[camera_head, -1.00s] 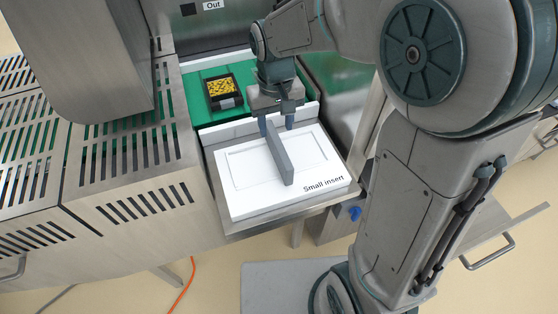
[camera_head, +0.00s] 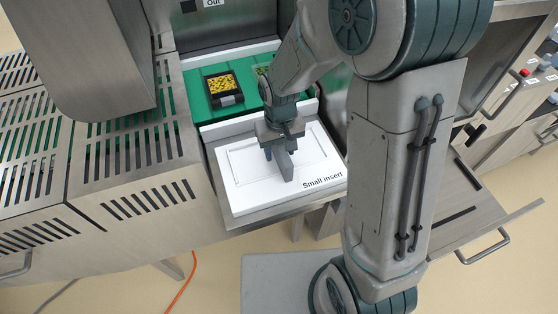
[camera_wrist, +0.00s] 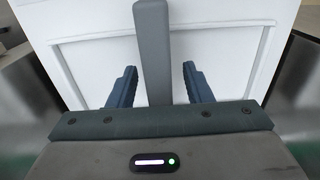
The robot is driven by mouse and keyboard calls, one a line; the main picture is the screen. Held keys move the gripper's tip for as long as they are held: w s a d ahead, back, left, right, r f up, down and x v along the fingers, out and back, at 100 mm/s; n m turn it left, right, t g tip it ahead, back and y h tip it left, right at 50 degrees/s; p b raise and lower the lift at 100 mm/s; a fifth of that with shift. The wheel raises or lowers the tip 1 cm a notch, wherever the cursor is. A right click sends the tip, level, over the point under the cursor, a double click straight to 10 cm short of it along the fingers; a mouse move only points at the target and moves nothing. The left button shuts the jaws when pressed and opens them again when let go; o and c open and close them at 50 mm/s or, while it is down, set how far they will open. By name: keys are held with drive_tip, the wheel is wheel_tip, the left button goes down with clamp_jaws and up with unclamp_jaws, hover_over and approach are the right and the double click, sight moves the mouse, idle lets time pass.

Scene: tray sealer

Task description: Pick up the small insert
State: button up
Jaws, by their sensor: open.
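The small insert is a white flat plate (camera_head: 240,195) with a recessed panel and the words "Small insert" near its front right corner. A grey upright bar (camera_head: 288,172) stands along its middle like a handle. My gripper (camera_head: 281,153) is over the bar and hides its rear part. In the wrist view the bar (camera_wrist: 153,35) runs between the two blue fingers of my gripper (camera_wrist: 159,68). The fingers are apart, one on each side, with a gap showing on both sides.
Behind the insert is a green surface (camera_head: 196,95) with a black tray of yellow food (camera_head: 222,88); another tray (camera_head: 262,71) is partly hidden by my arm. Slotted steel covers (camera_head: 130,160) stand close on the left. A steel hood (camera_head: 80,60) overhangs at upper left.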

drive_tip(key=shift+f+b, duration=0.25)
drive_tip(key=shift+b, duration=0.05)
idle(0.4)
clamp_jaws()
idle(1.5)
